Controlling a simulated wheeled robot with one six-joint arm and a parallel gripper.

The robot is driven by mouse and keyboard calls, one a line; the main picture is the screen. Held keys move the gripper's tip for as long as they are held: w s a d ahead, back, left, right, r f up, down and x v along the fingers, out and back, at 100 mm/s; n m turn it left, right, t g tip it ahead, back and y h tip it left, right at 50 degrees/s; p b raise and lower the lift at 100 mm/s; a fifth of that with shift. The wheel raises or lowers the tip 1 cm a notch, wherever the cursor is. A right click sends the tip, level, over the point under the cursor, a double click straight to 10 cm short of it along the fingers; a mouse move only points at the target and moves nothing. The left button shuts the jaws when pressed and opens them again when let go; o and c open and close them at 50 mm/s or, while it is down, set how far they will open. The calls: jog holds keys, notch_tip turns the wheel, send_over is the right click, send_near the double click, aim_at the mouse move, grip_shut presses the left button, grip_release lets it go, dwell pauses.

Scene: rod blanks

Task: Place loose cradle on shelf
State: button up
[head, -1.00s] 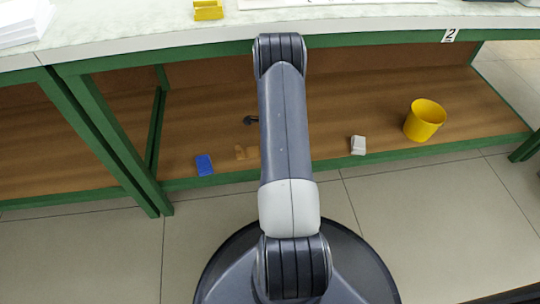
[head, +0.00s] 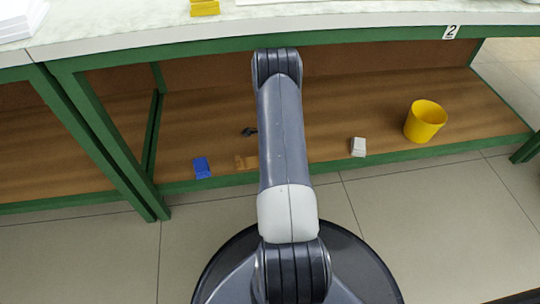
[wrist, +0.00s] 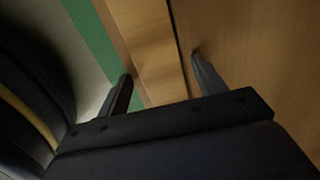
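A small wooden piece (head: 246,162), perhaps the loose cradle, shows near the front edge of the lower shelf (head: 380,104), left of my arm. Its colour is close to the shelf's. In the wrist view, a lighter wooden block (wrist: 147,42) with a dark line along its right side runs between the two fingers of my gripper (wrist: 161,66). The fingers stand apart, with a narrow gap showing on each side of the block. In the head view my arm hides most of the gripper; only a dark bit shows left of the arm.
A blue block (head: 202,167) lies left of the wooden piece. A white block (head: 358,147) and a yellow bucket (head: 425,121) stand to the right. A yellow piece (head: 205,7) sits on the worktop above. The green front beam (head: 440,148) borders the shelf.

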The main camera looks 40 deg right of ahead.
notch_tip(320, 180, up, 12)
jog(key=p, duration=0.5)
jog(key=shift+r, duration=0.15)
notch_tip(320, 180, down, 12)
jog(key=b, duration=0.5)
jog(key=shift+f, duration=0.25)
notch_tip(320, 180, up, 4)
jog(key=shift+f+p, duration=0.1)
jog(key=shift+p, duration=0.8)
jog(key=shift+r, duration=0.5)
jog(key=shift+f, duration=0.1)
